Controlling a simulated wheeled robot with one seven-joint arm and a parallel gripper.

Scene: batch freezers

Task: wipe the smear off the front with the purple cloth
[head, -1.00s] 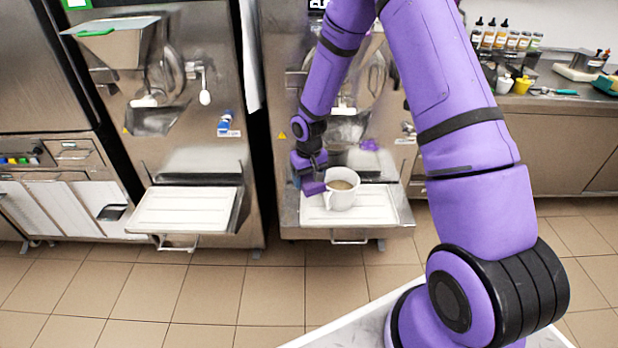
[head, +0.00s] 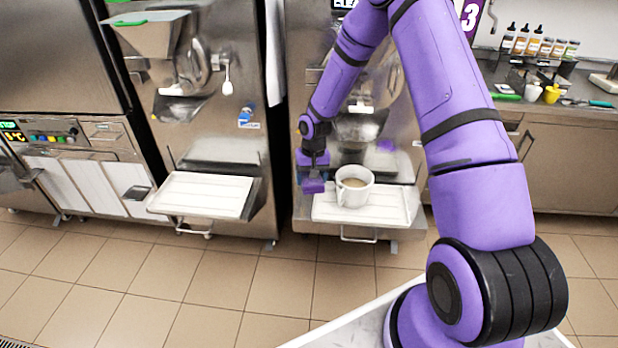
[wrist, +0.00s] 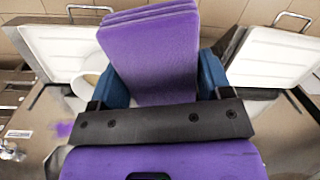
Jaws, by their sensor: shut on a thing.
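The purple cloth (head: 313,186) is a thick folded pad. It is gripped between the blue fingers of my gripper (head: 313,170) and fills the middle of the wrist view (wrist: 152,55). My gripper points down in front of the right freezer, just left of the white cup. The smear (head: 386,146) is a purple patch on the right freezer's steel front, up and to the right of my gripper. It also shows at the left of the wrist view (wrist: 64,129). The cloth is apart from the smear.
A white cup (head: 354,190) with tan contents stands on the right freezer's shelf (head: 395,207), close beside the cloth. Another freezer (head: 215,125) with its own white shelf (head: 200,195) stands to the left. A counter with bottles (head: 535,45) is at the right. The tiled floor in front is clear.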

